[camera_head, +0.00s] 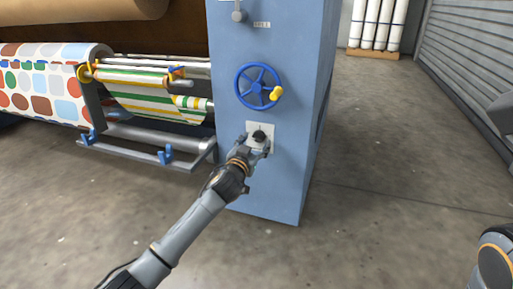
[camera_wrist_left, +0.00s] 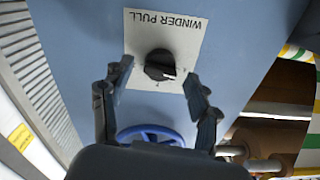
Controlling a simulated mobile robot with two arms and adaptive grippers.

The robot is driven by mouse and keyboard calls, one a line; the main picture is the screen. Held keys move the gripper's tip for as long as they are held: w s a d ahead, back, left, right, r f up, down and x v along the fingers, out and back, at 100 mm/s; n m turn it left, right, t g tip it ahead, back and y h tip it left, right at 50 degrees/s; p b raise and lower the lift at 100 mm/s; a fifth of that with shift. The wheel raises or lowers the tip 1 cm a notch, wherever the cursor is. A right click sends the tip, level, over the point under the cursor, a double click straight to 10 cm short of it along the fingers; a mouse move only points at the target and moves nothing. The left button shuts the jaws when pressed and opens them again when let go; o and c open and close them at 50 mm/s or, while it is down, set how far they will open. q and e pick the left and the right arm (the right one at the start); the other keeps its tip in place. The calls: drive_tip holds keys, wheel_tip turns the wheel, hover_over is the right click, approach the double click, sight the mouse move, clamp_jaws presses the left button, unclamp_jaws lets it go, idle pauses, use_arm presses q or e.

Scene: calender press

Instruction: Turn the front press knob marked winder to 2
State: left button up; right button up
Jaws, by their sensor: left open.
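The black winder knob (camera_head: 259,134) sits on a pale plate on the front of the blue press column. In the left wrist view the knob (camera_wrist_left: 159,65) shows on its white plate (camera_wrist_left: 190,45), which reads "WINDER PULL" upside down. A white mark shows on the knob's lower right there; the small marks around it are too small to read. My left gripper (camera_head: 256,143) is open in front of the plate. In the left wrist view its fingers (camera_wrist_left: 158,82) stand on either side of the knob, apart from it. My right gripper is out of view.
A blue handwheel (camera_head: 258,86) with a yellow handle is above the knob plate. A small lever (camera_head: 239,14) is higher on the column (camera_head: 290,180). Rollers with patterned fabric (camera_head: 45,80) are at left. White rolls (camera_head: 378,22) stand at the back; the floor at right is clear.

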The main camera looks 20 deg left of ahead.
use_arm(q)
drive_tip(key=shift+w, duration=0.8)
drive_tip(key=c, duration=1.2)
